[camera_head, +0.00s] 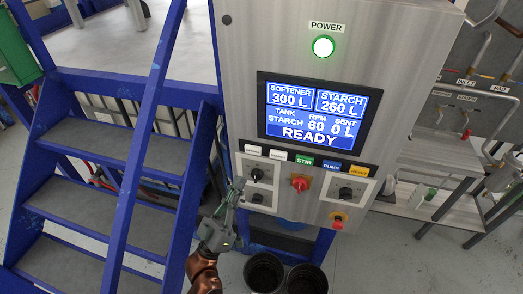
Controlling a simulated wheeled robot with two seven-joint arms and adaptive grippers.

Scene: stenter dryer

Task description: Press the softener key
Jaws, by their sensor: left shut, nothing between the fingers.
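The control panel (400,60) fills the middle of the view. Below its screen (318,118) runs a row of keys. The leftmost is a small white key (253,150), its lettering too small to read surely; by its place it looks like the softener key. A second white key (278,155) is just right of it. My left gripper (239,184) is shut and empty. Its fingertips point up, below and slightly left of the leftmost key, beside the left black knob, apart from the key in the picture. My right gripper is not in view.
Right of the white keys are green STIR (304,160), blue PUMP (331,166) and yellow (359,171) keys. Blue stairs (110,195) stand left. Black buckets (264,273) stand on the floor. The screen reads READY.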

